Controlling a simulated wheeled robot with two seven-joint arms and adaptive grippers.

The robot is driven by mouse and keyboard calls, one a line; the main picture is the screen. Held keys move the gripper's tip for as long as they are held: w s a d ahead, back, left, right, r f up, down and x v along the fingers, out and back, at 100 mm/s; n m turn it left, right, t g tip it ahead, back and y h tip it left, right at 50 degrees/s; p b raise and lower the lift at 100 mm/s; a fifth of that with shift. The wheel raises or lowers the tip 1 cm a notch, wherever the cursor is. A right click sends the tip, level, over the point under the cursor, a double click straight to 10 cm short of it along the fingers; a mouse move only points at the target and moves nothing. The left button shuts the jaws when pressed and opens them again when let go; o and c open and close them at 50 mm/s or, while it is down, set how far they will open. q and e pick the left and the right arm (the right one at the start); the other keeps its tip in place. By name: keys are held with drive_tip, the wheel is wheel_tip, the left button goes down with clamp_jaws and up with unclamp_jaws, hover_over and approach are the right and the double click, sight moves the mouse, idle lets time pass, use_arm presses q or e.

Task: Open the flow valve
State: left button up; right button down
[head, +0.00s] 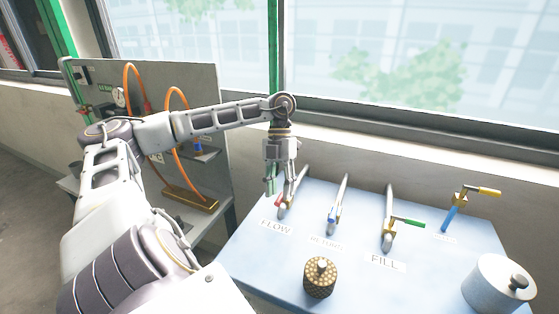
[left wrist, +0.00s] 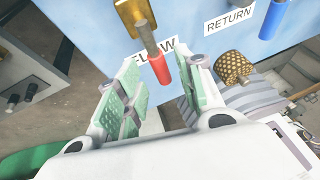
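The flow valve has a red handle (head: 279,201) above the FLOW label (head: 275,227) on the light blue panel table. In the left wrist view the red handle (left wrist: 158,68) points down between my spread fingers, with its brass body (left wrist: 133,14) above. My left gripper (head: 286,184) points down at the flow valve. It is open, with its green-padded fingers (left wrist: 165,78) on either side of the handle and a gap to each. Whether a pad touches it is unclear in the head view. My right gripper is not in view.
The blue return valve handle (head: 332,214) and the green-handled fill valve (head: 408,223) stand to the right. A yellow-handled valve (head: 484,190) is further right. A knurled brass knob (head: 319,278) and a white cylinder (head: 498,284) are at the front.

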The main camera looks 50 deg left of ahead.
use_arm(q)
drive_tip(key=shift+v, duration=2.2)
drive_tip(key=shift+v, duration=1.1)
